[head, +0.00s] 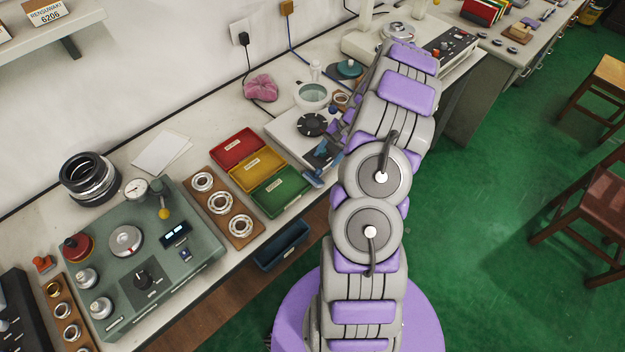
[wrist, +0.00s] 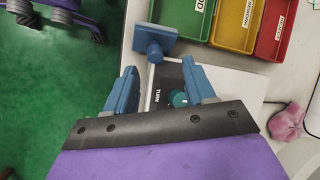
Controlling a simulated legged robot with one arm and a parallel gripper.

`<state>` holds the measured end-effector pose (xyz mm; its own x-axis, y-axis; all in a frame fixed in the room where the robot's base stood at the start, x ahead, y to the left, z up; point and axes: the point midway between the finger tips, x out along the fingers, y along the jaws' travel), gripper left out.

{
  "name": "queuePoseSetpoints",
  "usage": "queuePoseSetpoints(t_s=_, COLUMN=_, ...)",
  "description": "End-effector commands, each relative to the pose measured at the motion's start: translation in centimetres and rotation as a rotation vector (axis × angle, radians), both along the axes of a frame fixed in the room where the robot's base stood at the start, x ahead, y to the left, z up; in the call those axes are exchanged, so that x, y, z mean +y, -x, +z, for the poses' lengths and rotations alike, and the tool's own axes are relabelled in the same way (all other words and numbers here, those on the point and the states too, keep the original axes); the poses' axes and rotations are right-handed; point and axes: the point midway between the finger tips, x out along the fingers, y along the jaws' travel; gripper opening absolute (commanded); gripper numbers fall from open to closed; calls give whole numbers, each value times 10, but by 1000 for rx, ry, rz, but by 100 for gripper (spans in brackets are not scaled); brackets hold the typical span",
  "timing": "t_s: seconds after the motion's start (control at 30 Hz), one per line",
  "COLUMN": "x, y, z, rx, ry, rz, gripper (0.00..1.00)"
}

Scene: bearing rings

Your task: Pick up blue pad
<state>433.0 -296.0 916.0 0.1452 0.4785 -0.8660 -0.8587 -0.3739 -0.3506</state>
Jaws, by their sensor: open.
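The blue pad (wrist: 152,37) is a flat blue plate with a short round blue grip. In the wrist view it lies at the top, just ahead of my gripper (wrist: 160,68). In the head view the blue pad (head: 314,179) is at the bench's front edge, by the corner of the green bin. My gripper's two blue fingers are apart, with nothing held between them. The round grip shows near the gap between the fingertips, slightly ahead of it. I cannot tell how high the fingers are above it. My arm hides part of the gripper in the head view.
Red (head: 238,148), yellow (head: 257,164) and green (head: 281,191) bins stand left of the pad. A white device (head: 290,128) with a dark disc lies behind it. A pink cloth (head: 261,88) lies near the wall. A dark blue bin (head: 281,245) is below the bench's front edge.

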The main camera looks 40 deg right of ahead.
Motion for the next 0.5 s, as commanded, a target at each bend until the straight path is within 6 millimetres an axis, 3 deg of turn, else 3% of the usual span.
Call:
queuePoseSetpoints(t_s=0.27, x=9, y=-1, z=-13, rx=1, ry=1, rz=-1, gripper=54)
queuePoseSetpoints(t_s=0.5, x=27, y=-3, z=-43, rx=0, ry=6, rz=3, gripper=54)
